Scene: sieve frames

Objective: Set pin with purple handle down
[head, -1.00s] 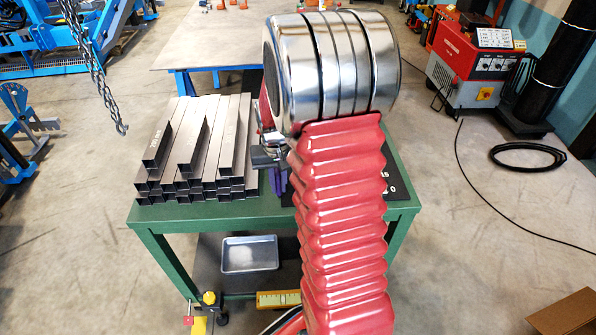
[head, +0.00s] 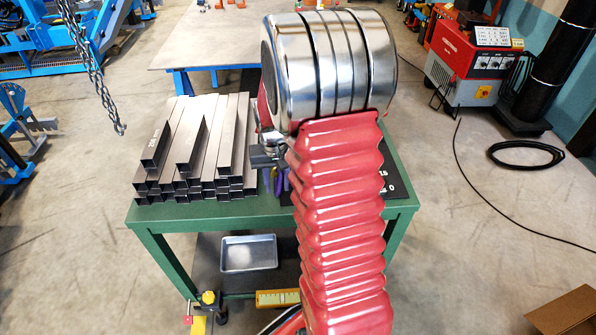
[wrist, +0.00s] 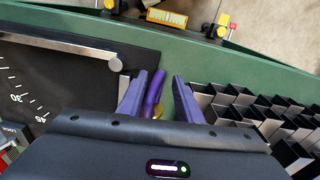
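My gripper (wrist: 158,84) is open, with its two purple-grey fingers spread apart in the wrist view. Between them is a slim purple handle (wrist: 152,95), closer to the left finger and apart from the right one. In the head view my gripper (head: 277,182) is low over the green table (head: 228,211), partly hidden behind my arm. The pin's metal end is hidden.
Stacked square steel tubes (head: 196,160) stand close on the left in the head view, on the right in the wrist view. A black marked board (wrist: 60,85) with a silver bar (wrist: 70,44) lies on the other side. A metal tray (head: 249,252) sits on the lower shelf.

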